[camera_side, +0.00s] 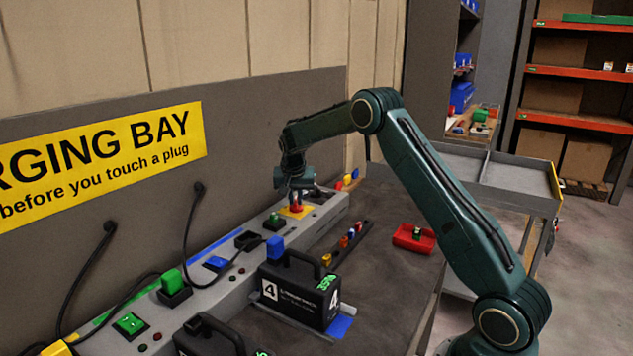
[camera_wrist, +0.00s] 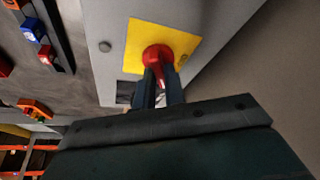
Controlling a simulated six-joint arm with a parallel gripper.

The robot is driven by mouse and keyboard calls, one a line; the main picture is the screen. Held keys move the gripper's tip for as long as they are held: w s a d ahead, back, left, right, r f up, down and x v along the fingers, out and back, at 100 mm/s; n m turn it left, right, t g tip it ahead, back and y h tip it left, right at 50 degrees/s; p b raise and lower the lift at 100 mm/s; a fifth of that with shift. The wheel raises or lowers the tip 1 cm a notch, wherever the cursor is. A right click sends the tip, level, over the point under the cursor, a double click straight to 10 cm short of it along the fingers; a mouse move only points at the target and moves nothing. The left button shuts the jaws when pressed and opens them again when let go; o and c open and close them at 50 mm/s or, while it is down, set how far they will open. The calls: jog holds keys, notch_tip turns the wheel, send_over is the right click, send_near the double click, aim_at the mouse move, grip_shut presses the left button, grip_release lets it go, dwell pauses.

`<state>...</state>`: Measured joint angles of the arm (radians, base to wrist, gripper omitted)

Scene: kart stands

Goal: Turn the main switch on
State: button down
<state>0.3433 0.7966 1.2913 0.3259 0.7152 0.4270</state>
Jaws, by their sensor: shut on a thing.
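The main switch is a red knob (camera_wrist: 157,56) on a yellow plate (camera_wrist: 190,42), set in the top of the long grey panel. In the wrist view my gripper (camera_wrist: 160,75) is shut on the red knob, with its two dark fingers on the knob's near part. In the side view my gripper (camera_side: 296,197) points down at the yellow plate (camera_side: 300,211) near the panel's far end. The fingers partly hide the knob, and its exact turn angle is hard to tell.
The grey panel (camera_side: 225,262) carries green, blue and black sockets with cables. A black battery box marked 4 (camera_side: 300,290) stands in front of it. A rack of small coloured pieces (camera_side: 343,245) and a red tray (camera_side: 413,240) lie on the dark table (camera_side: 375,290).

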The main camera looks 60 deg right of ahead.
aim_at(290, 214)
jog(key=m+g, duration=0.1)
jog(key=m, duration=0.2)
jog(key=m+g, duration=0.1)
jog(key=m, duration=0.2)
jog(key=shift+w+a+h, duration=0.1)
jog(key=shift+w+h, duration=0.05)
jog(key=shift+h, duration=0.15)
dwell(0.3)
jog(key=c, duration=1.5)
grip_release()
jog(key=shift+o, duration=0.2)
jog(key=shift+r, duration=0.1)
jog(key=v, duration=0.7)
jog(key=shift+r, duration=0.15)
jog(key=shift+a, duration=0.15)
